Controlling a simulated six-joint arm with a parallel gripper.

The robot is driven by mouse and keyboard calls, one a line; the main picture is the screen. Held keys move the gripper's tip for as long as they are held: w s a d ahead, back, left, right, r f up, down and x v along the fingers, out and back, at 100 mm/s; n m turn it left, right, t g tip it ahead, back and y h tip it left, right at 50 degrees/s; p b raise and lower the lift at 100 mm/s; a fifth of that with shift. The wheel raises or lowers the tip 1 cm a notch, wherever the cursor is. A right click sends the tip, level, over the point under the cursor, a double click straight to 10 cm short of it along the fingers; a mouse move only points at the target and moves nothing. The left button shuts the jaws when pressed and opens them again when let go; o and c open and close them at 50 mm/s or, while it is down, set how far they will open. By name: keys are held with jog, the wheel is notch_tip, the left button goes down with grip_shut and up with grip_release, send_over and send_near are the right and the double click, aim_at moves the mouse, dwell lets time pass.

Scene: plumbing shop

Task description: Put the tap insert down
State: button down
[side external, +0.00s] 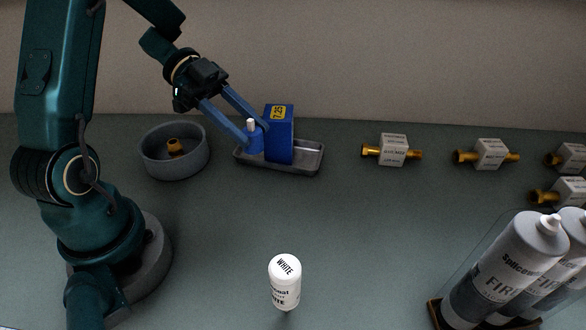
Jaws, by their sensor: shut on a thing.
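The tap insert (254,144) looks like a small blue piece with a white stem on top. It is upright between the two blue fingers of my gripper (257,134), which is shut on it. It is over the left part of a shallow grey tray (308,170), just left of a blue box (281,140) with a yellow label. I cannot tell whether its base touches the tray. The fingers partly cover the insert, and the right finger is close to the box.
A round grey bowl (152,168) with a brass piece (175,147) stands left of the tray. Tagged brass fittings (391,150) lie to the right. A white bottle (285,283) stands in front, and large cartridges (505,275) at front right. The middle of the bench is clear.

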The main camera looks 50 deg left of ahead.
jog(key=x, duration=0.4)
jog(key=s+x, duration=0.1)
jog(key=x, duration=0.3)
jog(key=f+x, duration=0.1)
jog(key=x, duration=0.4)
jog(key=shift+s+f, duration=0.1)
jog(key=shift+s, duration=0.05)
jog(key=shift+f, duration=2)
jog(key=shift+f, duration=0.15)
jog(key=shift+c, duration=2.2)
grip_release()
jog(key=shift+a+r, duration=0.35)
jog(key=shift+a, duration=0.05)
jog(key=v, duration=0.6)
jog(key=shift+s+a+r, duration=0.1)
jog(key=shift+s+a, duration=0.1)
jog(key=shift+a, duration=0.1)
